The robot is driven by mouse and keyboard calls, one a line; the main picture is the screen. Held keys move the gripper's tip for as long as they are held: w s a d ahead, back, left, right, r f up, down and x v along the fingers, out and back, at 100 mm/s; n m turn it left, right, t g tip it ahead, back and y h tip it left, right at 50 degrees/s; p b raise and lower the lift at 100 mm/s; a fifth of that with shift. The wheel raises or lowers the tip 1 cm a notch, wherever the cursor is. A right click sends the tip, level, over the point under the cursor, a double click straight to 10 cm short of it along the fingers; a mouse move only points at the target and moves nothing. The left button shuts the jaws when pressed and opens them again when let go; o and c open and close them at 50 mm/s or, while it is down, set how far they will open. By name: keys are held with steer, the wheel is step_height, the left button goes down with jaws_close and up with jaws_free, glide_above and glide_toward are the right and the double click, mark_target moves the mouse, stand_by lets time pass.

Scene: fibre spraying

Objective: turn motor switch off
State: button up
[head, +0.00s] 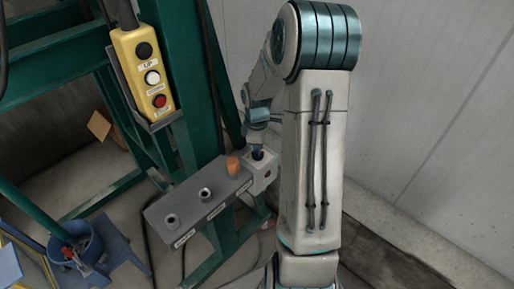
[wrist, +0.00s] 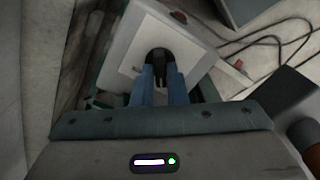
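The motor switch is a black rotary knob (wrist: 158,56) on a pale square plate of a light grey box (wrist: 125,48) in the wrist view. In the head view the knob (head: 258,155) shows on top of the small light box (head: 263,174), partly hidden by my arm. My gripper's two blue fingers (wrist: 160,72) reach down to the knob, one on each side, with its dark grip filling the narrow gap between them. The fingers look closed on it. The knob's exact angle is hard to read. In the head view my gripper (head: 256,139) is small, right above the knob.
A grey control box (head: 190,205) with an orange knob (head: 233,166) and two round switches adjoins the light box. A yellow pendant (head: 147,75) with buttons hangs on the green frame (head: 182,85). A wall stands close on the right. Cables lie on the floor.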

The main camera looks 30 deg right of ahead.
steer(key=o, duration=0.3)
step_height(320, 180, up, 14)
steer(key=shift+b, duration=0.3)
stand_by(0.5)
steer(key=s+a+r+m+t, duration=0.1)
steer(key=s+a+m, duration=0.4)
steer(key=s, duration=0.5)
steer(key=s+a+r+m+t, duration=0.1)
steer(key=s+a+m+t, duration=0.1)
steer(key=s+a+m, duration=0.4)
steer(key=s+a, duration=0.2)
steer(key=s, duration=0.1)
steer(key=shift+s+a+r, duration=0.3)
steer(key=shift+s+r, duration=0.1)
